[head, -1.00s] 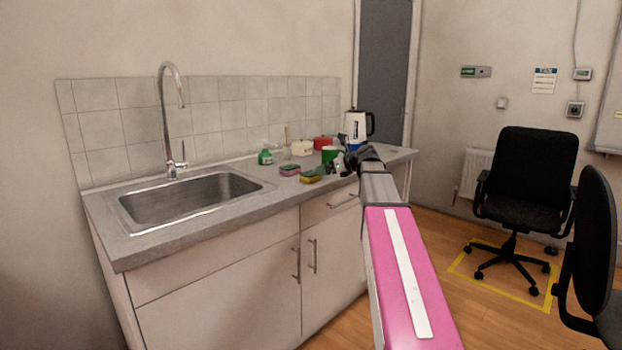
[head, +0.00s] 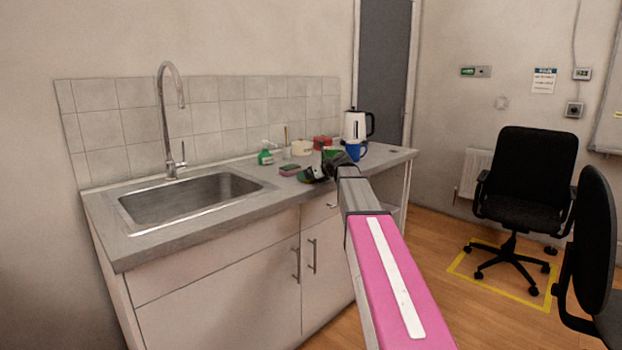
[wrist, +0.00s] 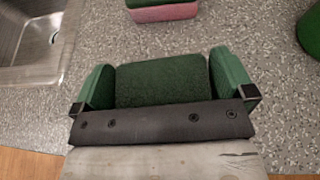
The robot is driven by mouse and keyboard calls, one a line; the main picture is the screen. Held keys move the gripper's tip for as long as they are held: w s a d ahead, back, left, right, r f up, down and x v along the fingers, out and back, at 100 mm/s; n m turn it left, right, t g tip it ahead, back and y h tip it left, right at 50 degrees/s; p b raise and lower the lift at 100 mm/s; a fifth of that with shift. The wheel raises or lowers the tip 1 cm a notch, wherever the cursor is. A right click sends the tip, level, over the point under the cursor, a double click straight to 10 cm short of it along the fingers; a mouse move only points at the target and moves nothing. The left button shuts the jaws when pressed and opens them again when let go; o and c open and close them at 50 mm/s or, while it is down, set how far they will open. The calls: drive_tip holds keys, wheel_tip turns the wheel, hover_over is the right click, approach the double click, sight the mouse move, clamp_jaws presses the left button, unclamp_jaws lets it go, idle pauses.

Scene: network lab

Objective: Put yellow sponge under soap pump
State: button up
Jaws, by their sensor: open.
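The yellow sponge, seen from its dark green scouring side, lies on the grey worktop in the wrist view (wrist: 162,82). My gripper (head: 313,174) is open over it, with one green finger on each side of the sponge; contact cannot be told. In the head view my gripper mostly hides this sponge. The soap pump, a green bottle with a white top (head: 266,156), stands farther back and left, near the tiled wall. It is outside the wrist view.
A pink sponge with a green top (head: 289,170) lies between my gripper and the soap pump. The sink (head: 190,200) is to the left. A white bowl (head: 302,147), red container (head: 322,142), green mug (head: 331,152), blue mug (head: 355,151) and kettle (head: 356,126) stand behind.

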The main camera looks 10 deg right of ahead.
drive_tip(key=c, duration=0.7)
drive_tip(key=shift+r, duration=0.1)
